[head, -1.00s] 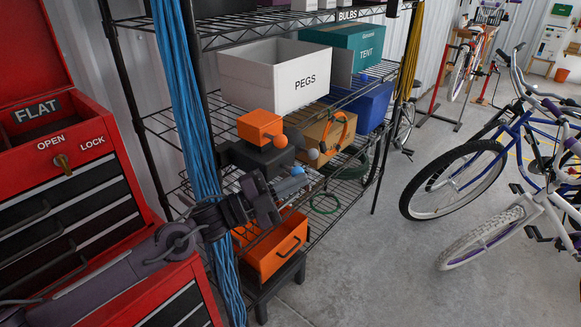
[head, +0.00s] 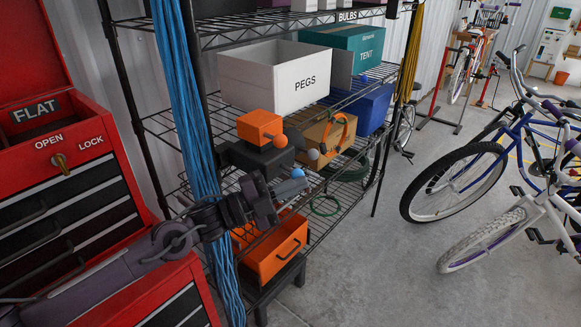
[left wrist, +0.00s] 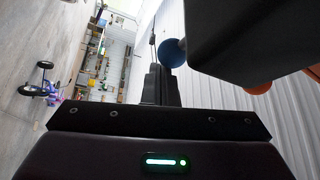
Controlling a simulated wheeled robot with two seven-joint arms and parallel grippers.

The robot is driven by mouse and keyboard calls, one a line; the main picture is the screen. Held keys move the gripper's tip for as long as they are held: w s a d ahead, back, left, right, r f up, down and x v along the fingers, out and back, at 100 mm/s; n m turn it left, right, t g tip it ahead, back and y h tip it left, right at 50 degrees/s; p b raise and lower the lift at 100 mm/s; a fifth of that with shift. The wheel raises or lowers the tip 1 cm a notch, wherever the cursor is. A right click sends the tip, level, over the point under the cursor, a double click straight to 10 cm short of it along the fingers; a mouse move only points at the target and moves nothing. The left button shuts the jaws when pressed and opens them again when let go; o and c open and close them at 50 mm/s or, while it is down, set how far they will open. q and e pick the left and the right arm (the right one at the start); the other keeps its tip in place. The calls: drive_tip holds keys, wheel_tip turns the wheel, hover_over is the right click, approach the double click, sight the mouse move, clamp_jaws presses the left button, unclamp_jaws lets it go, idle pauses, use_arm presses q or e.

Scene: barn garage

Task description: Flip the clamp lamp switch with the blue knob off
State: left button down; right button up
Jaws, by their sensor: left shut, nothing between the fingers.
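The blue knob (head: 297,173) is a small ball at the front of the wire shelf rack, beside the dark boxes under an orange box. My left gripper (head: 290,187) is shut and empty, its tips just below and close to the knob. In the left wrist view the knob (left wrist: 172,53) shows just beyond the shut fingers (left wrist: 157,82), slightly right of their tips, beside a large dark block (left wrist: 250,40). I cannot tell whether they touch. The lever behind the knob is mostly hidden. My right gripper is not in view.
An orange box with an orange knob (head: 262,128) and a grey knob (head: 313,154) are close by. The PEGS bin (head: 275,80) stands above, and an open orange drawer (head: 280,255) below. Blue cords (head: 185,100) hang by my arm. A red tool chest (head: 100,170) is left; bicycles stand right.

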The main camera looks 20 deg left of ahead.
use_arm(q)
drive_tip(key=shift+w+a+f+b, duration=0.15)
drive_tip(key=shift+f+b, duration=0.3)
drive_tip(key=shift+b, duration=0.3)
idle(1.0)
drive_tip(key=shift+r, duration=0.1)
wheel_tip(320, 180, up, 20)
drive_tip(key=b, duration=0.2)
idle(0.3)
drive_tip(key=shift+f, duration=0.2)
drive_tip(key=s+a+f+n+t+y+p, duration=0.1)
drive_tip(key=s+a+f+n+t+p, duration=0.1)
drive_tip(key=f, duration=0.5)
drive_tip(key=s+a+f+n+t+y+p, duration=0.1)
drive_tip(key=s+a+f+n+t+p, duration=0.1)
drive_tip(key=s+f+n, duration=0.4)
wheel_tip(320, 180, down, 2)
drive_tip(key=n+t+p, duration=0.1)
drive_tip(key=n+t, duration=0.1)
drive_tip(key=n, duration=0.1)
drive_tip(key=shift+s+a+f+p, duration=0.2)
drive_tip(key=shift+s+f+p, duration=0.05)
drive_tip(key=shift+s+p, duration=0.05)
drive_tip(key=shift+w+r, duration=0.1)
